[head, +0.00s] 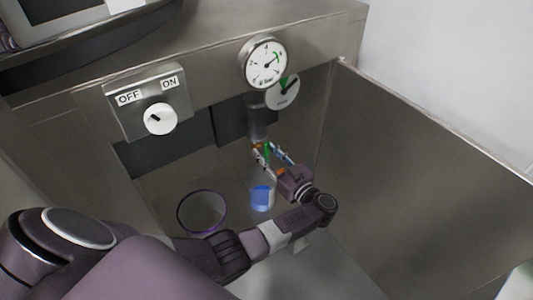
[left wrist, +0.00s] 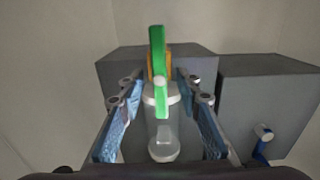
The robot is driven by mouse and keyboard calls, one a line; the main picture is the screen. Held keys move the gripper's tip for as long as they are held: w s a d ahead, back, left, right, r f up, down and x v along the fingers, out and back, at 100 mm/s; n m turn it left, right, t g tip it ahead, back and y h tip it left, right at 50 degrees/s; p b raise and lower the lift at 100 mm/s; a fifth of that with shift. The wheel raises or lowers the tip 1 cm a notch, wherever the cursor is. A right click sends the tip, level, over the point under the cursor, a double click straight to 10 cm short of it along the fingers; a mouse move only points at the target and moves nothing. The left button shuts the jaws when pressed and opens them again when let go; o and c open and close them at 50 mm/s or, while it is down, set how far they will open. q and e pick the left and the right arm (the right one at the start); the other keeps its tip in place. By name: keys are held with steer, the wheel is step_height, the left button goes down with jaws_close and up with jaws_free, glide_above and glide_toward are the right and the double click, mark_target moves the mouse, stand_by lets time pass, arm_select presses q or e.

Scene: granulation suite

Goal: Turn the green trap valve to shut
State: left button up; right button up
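The green trap valve handle (left wrist: 158,72) stands close to upright in the left wrist view, in front of an orange ring (left wrist: 159,60) and above a pale cylindrical valve body (left wrist: 162,120). In the head view the green handle (head: 266,152) is small and partly hidden by my gripper. My left gripper (head: 268,156) is open, with one finger on each side of the handle. In the left wrist view the blue finger pads of my left gripper (left wrist: 160,108) show a gap on both sides of the handle. My right gripper is not in view.
A gauge (head: 265,63) and a second dial (head: 283,92) are above the valve. An OFF/ON switch box (head: 148,103) is at left. A round container (head: 202,212) and a cup with blue contents (head: 262,196) are below. A metal panel (head: 420,175) bounds the right side.

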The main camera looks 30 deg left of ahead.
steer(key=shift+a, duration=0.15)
arm_select(q)
steer(key=shift+c, duration=0.8)
jaws_close()
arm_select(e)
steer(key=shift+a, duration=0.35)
